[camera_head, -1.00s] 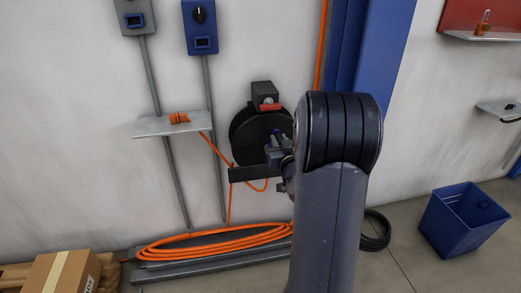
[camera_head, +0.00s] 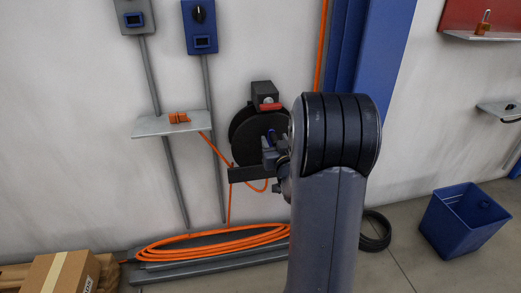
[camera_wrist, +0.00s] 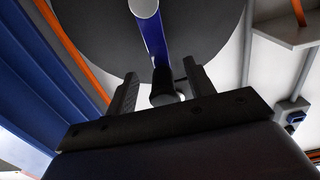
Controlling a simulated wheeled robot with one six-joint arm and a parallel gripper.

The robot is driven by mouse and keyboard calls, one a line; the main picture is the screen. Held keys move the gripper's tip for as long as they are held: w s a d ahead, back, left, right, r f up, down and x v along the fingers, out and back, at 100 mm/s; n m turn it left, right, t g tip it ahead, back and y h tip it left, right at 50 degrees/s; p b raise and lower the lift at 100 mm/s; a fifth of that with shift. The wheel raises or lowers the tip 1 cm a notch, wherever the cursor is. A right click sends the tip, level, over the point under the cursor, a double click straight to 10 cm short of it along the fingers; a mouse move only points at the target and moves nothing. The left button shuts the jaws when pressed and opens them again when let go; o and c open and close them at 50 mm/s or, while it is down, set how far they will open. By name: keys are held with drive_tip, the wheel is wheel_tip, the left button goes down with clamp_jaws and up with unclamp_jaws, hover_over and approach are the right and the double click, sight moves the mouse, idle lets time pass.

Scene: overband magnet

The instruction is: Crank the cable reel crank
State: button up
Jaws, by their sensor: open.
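The black cable reel (camera_head: 247,133) is mounted on the wall, and its disc fills the top of the wrist view (camera_wrist: 90,30). The blue crank arm (camera_wrist: 153,42) runs across the disc to a dark crank handle (camera_wrist: 163,92). My gripper (camera_wrist: 161,88) is open, with one finger on each side of the handle and visible gaps between them. Whether the fingertips reach along the handle's full length I cannot tell. In the head view my gripper (camera_head: 268,155) is in front of the reel's lower right, partly hidden by my arm.
An orange cable coil (camera_head: 215,243) lies on a low grey platform below the reel. A grey shelf (camera_head: 150,127) with an orange connector is at left, and a blue column (camera_head: 372,50) at right.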

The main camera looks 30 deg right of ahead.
drive_tip(key=shift+b+v, duration=0.55)
drive_tip(key=shift+v, duration=2.4)
drive_tip(key=shift+o, duration=0.2)
drive_tip(key=o, duration=0.5)
drive_tip(key=shift+s+r, duration=0.1)
drive_tip(key=p+v, duration=0.1)
drive_tip(key=v, duration=0.9)
drive_tip(key=shift+s+a+p, duration=0.1)
drive_tip(key=shift+s+p, duration=0.2)
drive_tip(key=shift+p, duration=0.1)
drive_tip(key=shift+w, duration=0.15)
drive_tip(key=b+x, duration=0.1)
drive_tip(key=x, duration=1.1)
drive_tip(key=shift+w, duration=0.35)
